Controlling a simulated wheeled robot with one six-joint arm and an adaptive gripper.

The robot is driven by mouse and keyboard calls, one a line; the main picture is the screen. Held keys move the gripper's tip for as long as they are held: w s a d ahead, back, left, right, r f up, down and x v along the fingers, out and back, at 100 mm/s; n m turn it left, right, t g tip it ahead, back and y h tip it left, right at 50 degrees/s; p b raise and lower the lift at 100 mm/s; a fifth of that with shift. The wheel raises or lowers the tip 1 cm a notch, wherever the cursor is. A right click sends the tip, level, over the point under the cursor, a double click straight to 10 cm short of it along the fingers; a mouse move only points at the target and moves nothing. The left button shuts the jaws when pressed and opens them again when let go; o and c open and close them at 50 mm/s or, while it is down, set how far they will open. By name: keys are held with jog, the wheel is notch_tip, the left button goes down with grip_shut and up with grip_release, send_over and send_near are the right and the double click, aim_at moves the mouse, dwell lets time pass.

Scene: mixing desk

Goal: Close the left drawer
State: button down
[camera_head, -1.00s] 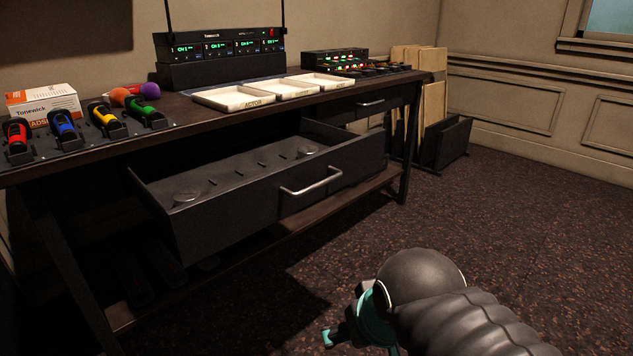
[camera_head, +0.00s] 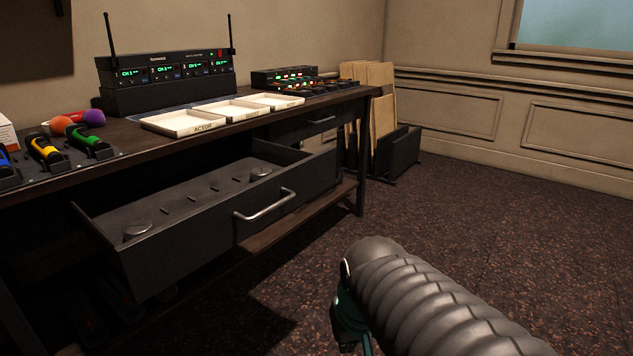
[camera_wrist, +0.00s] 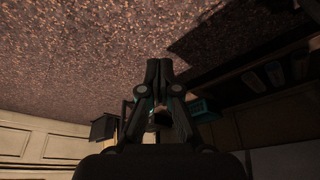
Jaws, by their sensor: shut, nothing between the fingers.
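The left drawer (camera_head: 205,247) is black and pulled well out from under the desk, with its inside showing. Its silver bar handle (camera_head: 265,205) is on the front face. The right drawer (camera_head: 300,124) under the desk's far end looks shut. In the head view my arm is at the lower right, over the floor and apart from the drawer; the gripper's fingertips are hidden there. In the wrist view my gripper (camera_wrist: 158,66) is shut and empty, its fingers together against the carpet.
The desk (camera_head: 130,150) carries white trays (camera_head: 185,123), a wireless receiver (camera_head: 165,75) and coloured microphones (camera_head: 90,141). A lower shelf (camera_head: 300,215) runs under the drawer. A dark rack with boards (camera_head: 397,150) stands past the desk. The carpet (camera_head: 480,230) is clear.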

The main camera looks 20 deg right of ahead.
jog(key=w+d+f+m+g+y+p, duration=0.1)
jog(key=w+d+f+m+y+p, duration=0.15)
jog(key=w+d+m+y, duration=0.45)
jog(key=m+t+y, duration=0.2)
jog(key=t+y, duration=0.1)
jog(key=t, duration=1)
send_near(317, 179)
jog(key=p+x, duration=0.2)
jog(key=x, duration=0.4)
jog(key=shift+r, duration=0.15)
jog(key=shift+w+a+p, duration=0.3)
jog(key=shift+w+a, duration=0.05)
jog(key=shift+w, duration=0.15)
